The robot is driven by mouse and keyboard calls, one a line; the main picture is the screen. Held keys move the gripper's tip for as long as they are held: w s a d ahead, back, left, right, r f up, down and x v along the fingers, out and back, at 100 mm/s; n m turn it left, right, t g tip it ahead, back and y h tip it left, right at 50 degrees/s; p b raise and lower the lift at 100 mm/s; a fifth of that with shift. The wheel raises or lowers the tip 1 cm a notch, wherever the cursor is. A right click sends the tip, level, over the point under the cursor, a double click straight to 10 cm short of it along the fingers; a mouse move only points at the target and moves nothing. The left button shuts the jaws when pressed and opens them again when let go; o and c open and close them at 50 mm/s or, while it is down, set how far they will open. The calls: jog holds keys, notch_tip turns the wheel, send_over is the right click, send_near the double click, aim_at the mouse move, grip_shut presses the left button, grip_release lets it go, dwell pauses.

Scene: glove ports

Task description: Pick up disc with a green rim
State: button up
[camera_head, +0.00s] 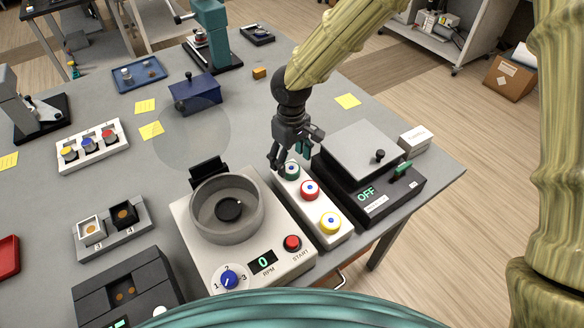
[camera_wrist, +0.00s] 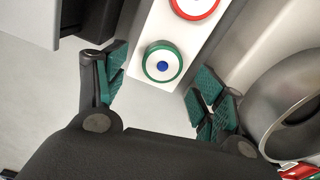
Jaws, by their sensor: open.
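The disc with a green rim (camera_wrist: 163,63) has a white face and a blue centre. It sits at one end of a white holder (camera_wrist: 148,97). In the head view the green-rimmed disc (camera_head: 291,170) is at the far end of the white holder (camera_head: 323,226), close to my gripper and partly hidden by it. My gripper (camera_head: 289,160) is at that far end of the holder. In the wrist view my gripper (camera_wrist: 158,92) is open, with its teal-padded fingers on either side of the holder and the disc showing between them. I cannot tell the exact height gap.
A red-rimmed disc (camera_head: 310,189) and a yellow-rimmed disc (camera_head: 330,222) share the holder. A spinner machine (camera_head: 190,221) with a round bowl stands close on the left. A dark box (camera_head: 397,206) with a grey lid stands close on the right.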

aim_at(291, 168)
jog(key=shift+s+f+p, duration=0.1)
jog(key=shift+f+p, duration=0.35)
jog(key=shift+f, duration=1.15)
jog(key=c, duration=1.2)
jog(key=shift+r, duration=0.15)
